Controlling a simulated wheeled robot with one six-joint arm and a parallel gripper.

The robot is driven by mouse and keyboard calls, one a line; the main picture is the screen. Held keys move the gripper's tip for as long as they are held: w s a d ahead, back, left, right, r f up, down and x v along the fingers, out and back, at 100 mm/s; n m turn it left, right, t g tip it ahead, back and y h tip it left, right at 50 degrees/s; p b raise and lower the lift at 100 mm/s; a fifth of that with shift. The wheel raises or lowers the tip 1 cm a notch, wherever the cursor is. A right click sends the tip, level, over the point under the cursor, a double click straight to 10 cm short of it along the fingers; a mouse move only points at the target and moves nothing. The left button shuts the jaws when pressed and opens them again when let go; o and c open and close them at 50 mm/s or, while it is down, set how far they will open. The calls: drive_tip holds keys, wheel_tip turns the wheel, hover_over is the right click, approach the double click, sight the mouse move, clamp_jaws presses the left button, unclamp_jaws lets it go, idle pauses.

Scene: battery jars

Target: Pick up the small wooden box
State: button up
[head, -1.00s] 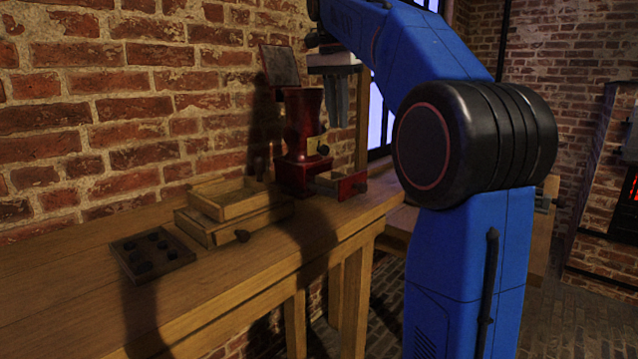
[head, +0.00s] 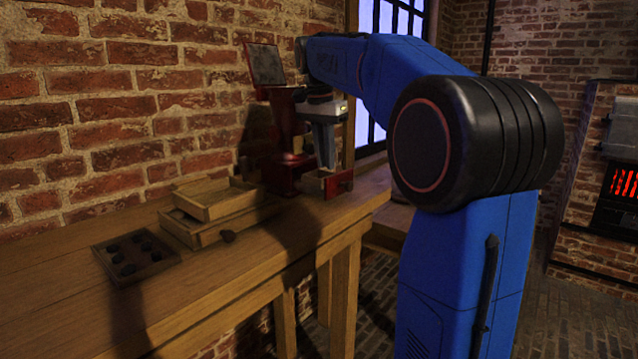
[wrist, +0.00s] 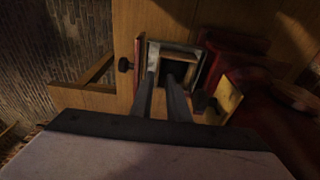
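My gripper (head: 327,166) points down over the small drawer (head: 338,184) that stands out from the red machine on the bench. In the wrist view its two fingers (wrist: 162,76) are apart, reaching over the drawer's opening. Inside the drawer is a pale square rim around a dark hollow (wrist: 176,66); I cannot tell whether this is a separate small box. Nothing is visibly held between the fingers. A shallow open wooden box (head: 222,208) sits on a larger wooden box with a knob (head: 190,238), left of the machine.
The red machine (head: 284,150) stands close beside my gripper. A dark tray (head: 112,247) with several black lumps lies further left on the wooden bench (head: 60,290). A brick wall (head: 100,100) rises behind. The bench's front left is clear.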

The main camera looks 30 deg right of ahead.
sight(328, 174)
drive_tip(key=shift+d+f, duration=0.2)
drive_tip(key=shift+f, duration=1.15)
drive_tip(key=shift+d+f, duration=0.2)
drive_tip(key=shift+f, duration=1.1)
clamp_jaws()
drive_tip(key=shift+r, duration=0.1)
